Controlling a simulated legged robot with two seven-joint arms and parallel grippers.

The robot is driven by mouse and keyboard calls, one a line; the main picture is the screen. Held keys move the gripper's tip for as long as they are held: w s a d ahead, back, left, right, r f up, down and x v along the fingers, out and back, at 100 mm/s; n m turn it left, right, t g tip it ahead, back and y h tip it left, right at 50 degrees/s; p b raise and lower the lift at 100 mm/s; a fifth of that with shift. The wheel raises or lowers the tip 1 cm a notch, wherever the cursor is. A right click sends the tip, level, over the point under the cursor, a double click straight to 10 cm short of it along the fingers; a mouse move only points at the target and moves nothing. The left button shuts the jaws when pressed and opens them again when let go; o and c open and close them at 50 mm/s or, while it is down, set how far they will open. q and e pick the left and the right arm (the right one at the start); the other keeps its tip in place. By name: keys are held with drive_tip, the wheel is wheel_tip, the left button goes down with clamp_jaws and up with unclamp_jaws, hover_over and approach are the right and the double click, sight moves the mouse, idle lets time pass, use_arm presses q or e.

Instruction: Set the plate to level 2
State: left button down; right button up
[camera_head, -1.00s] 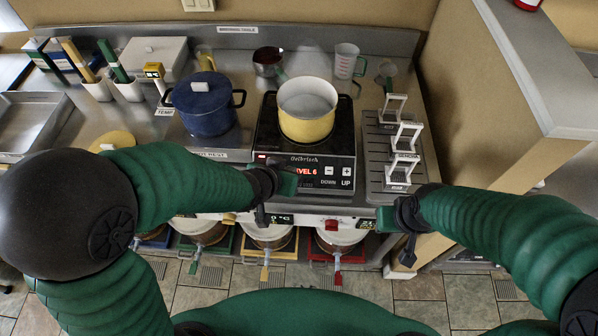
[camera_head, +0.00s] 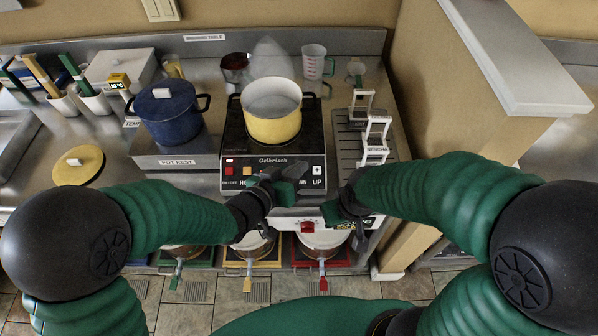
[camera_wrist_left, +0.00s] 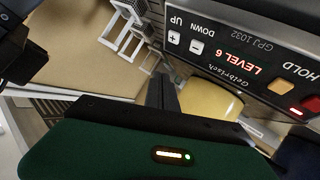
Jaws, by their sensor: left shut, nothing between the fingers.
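The hot plate (camera_head: 232,148) carries a yellow pot (camera_head: 272,128). Its front panel (camera_wrist_left: 225,55) is upside down in the left wrist view. The red display (camera_wrist_left: 232,60) reads LEVEL 6. The minus DOWN button (camera_wrist_left: 196,47) and plus UP button (camera_wrist_left: 174,38) sit beside it. My left gripper (camera_head: 287,186) is shut and empty in front of the panel, hiding the display and DOWN button in the head view. I cannot tell whether it touches the panel. My right gripper (camera_head: 332,208) is low at the counter's front edge; its jaws are unclear.
A blue lidded pot (camera_head: 170,115) stands left of the plate. White frames (camera_head: 375,130) stand on a grey rack at the right, near my right arm. A red knob (camera_head: 307,227) and several buckets are below the counter edge. A tan wall closes the right side.

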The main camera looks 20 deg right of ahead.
use_arm(q)
drive_tip(key=w+f+b, duration=0.1)
drive_tip(key=f+b, duration=0.1)
drive_tip(key=f, duration=0.1)
drive_tip(key=w+f+b, duration=0.1)
drive_tip(key=f, duration=0.1)
drive_tip(key=shift+w+d, duration=0.15)
drive_tip(key=shift+w, duration=0.15)
drive_tip(key=shift+w+a+f+b, duration=0.25)
drive_tip(key=shift+w+f+b, duration=0.05)
drive_tip(key=shift+f+b, duration=0.15)
drive_tip(key=shift+d, duration=0.55)
drive_tip(key=shift+a, duration=0.35)
drive_tip(key=shift+d, duration=0.2)
drive_tip(key=shift+a, duration=0.1)
drive_tip(key=shift+f, duration=0.1)
drive_tip(key=shift+w+f, duration=0.2)
